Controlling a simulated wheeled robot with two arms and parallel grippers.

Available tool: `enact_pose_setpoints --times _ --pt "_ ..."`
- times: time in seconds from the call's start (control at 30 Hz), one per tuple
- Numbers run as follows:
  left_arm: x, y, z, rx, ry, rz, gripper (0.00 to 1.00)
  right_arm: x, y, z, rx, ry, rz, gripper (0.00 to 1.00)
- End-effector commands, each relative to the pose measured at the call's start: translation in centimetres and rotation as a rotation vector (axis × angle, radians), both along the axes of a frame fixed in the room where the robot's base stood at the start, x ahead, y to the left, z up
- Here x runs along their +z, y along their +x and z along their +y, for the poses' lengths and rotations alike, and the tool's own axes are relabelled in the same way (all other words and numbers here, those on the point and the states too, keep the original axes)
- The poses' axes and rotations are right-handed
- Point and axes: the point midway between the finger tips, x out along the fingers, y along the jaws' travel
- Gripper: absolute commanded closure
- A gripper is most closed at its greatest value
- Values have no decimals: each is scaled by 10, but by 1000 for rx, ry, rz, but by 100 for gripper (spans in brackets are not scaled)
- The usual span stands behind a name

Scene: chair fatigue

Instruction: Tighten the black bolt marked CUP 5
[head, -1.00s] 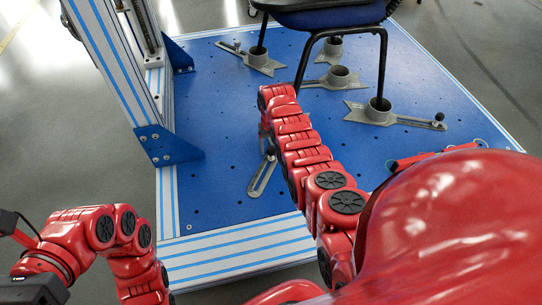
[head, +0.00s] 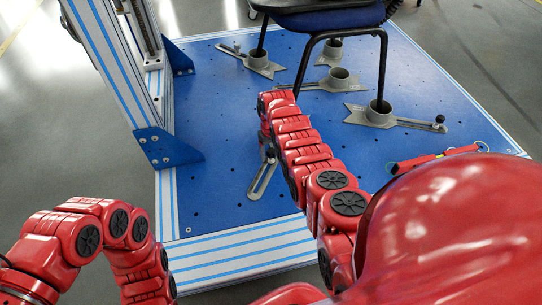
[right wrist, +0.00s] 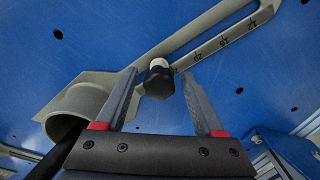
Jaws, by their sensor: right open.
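A black bolt (right wrist: 158,82) stands on a grey slotted plate (right wrist: 115,82) with scale numbers, beside a grey cup (right wrist: 78,108). No CUP 5 mark is readable. My right gripper (right wrist: 160,74) is open, with one finger on each side of the bolt and a gap at each side. In the head view, a black bolt (head: 270,153) sits on a slotted plate (head: 262,180) just beside my right arm; the cup there is hidden by the arm. The right gripper is mostly hidden behind its own arm there. My left gripper is out of view.
The blue platform (head: 220,130) carries other cup plates, one with a black bolt (head: 440,119) at right. A chair (head: 330,18) stands in the cups at the back. A striped upright frame (head: 110,60) is at left.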

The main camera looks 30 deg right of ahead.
Motion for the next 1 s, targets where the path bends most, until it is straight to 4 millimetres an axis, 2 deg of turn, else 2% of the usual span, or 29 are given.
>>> enact_pose_setpoints --times 0.1,0.4,0.67,0.87,1.0 --pt "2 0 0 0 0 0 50 2 0 -1 107 -1 0 30" --pt "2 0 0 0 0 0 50 1 0 -1 148 -1 -1 30" --pt "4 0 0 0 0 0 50 0 0 -1 454 -1 -1 30" --pt "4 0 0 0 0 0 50 0 0 -1 474 -1 -2 30" --pt "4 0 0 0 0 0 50 0 0 -1 473 -1 -2 52"
